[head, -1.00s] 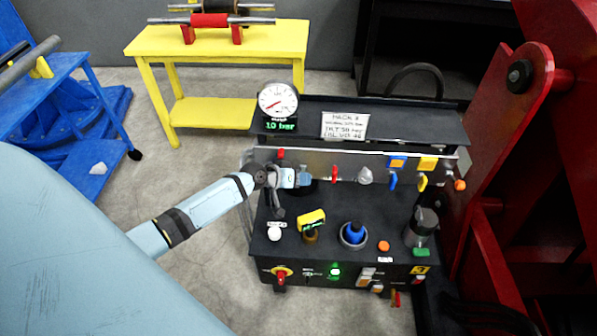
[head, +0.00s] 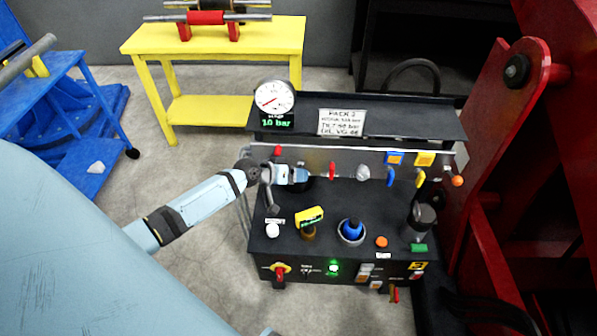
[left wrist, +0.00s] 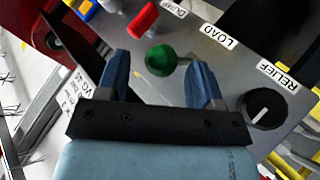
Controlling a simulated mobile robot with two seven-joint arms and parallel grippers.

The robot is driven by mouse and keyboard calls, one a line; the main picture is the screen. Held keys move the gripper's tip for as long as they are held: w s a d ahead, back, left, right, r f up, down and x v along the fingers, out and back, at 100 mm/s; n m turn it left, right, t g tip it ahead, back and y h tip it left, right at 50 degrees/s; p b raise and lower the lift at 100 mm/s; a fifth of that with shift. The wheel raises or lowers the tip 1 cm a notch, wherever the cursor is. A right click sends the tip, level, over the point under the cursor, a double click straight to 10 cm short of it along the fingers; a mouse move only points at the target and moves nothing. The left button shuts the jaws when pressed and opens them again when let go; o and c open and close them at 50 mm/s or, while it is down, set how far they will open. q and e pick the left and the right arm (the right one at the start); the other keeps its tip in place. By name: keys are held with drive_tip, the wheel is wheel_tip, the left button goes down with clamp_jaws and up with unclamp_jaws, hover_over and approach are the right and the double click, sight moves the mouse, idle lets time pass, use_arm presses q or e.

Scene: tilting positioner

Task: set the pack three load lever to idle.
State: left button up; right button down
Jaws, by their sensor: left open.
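My left gripper (head: 298,175) is at the left part of the upright panel of the pack marked Pack 3 (head: 330,218). It also shows in the left wrist view (left wrist: 160,68), with its two blue fingers apart. The load lever's green ball knob (left wrist: 160,59) is between the fingers, beside the LOAD label (left wrist: 228,37). I see a gap to the right finger; contact with the left one cannot be told. In the head view the gripper hides this knob. My right gripper is not in view.
A red dump lever (left wrist: 143,19) and a black relief knob (left wrist: 265,107) flank the load lever. The panel's blue lever (head: 391,177) and a gauge reading 10 bar (head: 273,98) show in the head view. A red machine arm (head: 500,140) stands close on the right.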

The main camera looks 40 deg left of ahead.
use_arm(q)
drive_tip(key=v, duration=1.2)
drive_tip(key=s+d+r+m+y+p, duration=0.1)
drive_tip(key=s+d+m+p, duration=0.2)
drive_tip(key=d, duration=0.8)
drive_tip(key=s+d+r+m+y+p, duration=0.1)
drive_tip(key=s+d+m+p, duration=0.1)
drive_tip(key=s+d+p, duration=0.5)
drive_tip(key=s+d, duration=0.4)
drive_tip(key=s, duration=0.1)
drive_tip(key=shift+s+r+m+t+p, duration=0.3)
drive_tip(key=shift+r+m+t+p, duration=0.05)
drive_tip(key=shift+r+m+t, duration=0.05)
